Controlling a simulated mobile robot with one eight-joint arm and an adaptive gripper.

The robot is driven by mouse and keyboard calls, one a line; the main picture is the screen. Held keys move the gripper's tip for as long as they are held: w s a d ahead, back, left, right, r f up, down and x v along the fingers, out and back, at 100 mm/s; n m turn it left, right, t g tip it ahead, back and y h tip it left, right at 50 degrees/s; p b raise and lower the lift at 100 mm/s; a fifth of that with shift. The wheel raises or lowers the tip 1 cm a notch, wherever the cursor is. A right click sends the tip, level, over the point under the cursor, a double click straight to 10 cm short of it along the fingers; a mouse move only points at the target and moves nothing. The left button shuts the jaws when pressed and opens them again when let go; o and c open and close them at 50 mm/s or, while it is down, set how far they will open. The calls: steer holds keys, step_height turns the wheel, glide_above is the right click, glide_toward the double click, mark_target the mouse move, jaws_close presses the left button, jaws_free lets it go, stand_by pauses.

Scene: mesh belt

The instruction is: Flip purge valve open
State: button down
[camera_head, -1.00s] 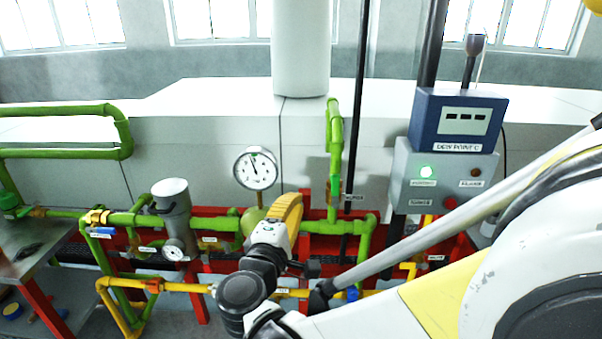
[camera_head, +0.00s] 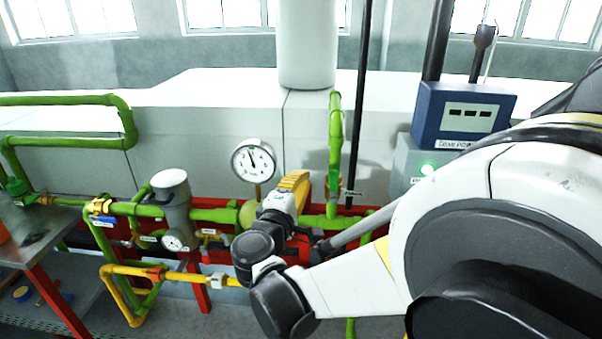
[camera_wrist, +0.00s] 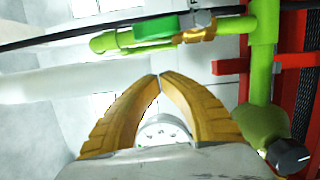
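In the wrist view a green lever handle (camera_wrist: 155,29) sits by a brass fitting (camera_wrist: 200,27) on a green pipe, ahead of my fingertips. No readable label there confirms it as the purge valve. My gripper (camera_wrist: 160,77) has its yellow fingers drawn together with the tips meeting and nothing seen between them. A gap separates the tips from the green lever in the picture. In the head view my gripper (camera_head: 297,181) is in front of the pipework, left of the upright green pipe (camera_head: 335,140). My arm hides part of the pipes there.
A pressure gauge (camera_head: 253,160) stands close left of my gripper. A grey cylinder (camera_head: 173,200) and a blue-handled valve (camera_head: 103,220) are farther left. A thin black pole (camera_head: 361,80) and a blue display box (camera_head: 462,116) are to the right. Red frame bars lie behind.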

mark_target(333, 187)
steer(key=shift+s+d+r, duration=0.1)
steer(key=shift+s+d, duration=0.05)
steer(key=shift+d, duration=0.75)
steer(key=shift+s+d+r, duration=0.1)
steer(key=shift+d, duration=0.8)
steer(key=shift+d+r+m, duration=0.2)
steer(key=shift+d+m, duration=0.4)
steer(key=shift+d, duration=0.1)
steer(key=shift+f, duration=0.1)
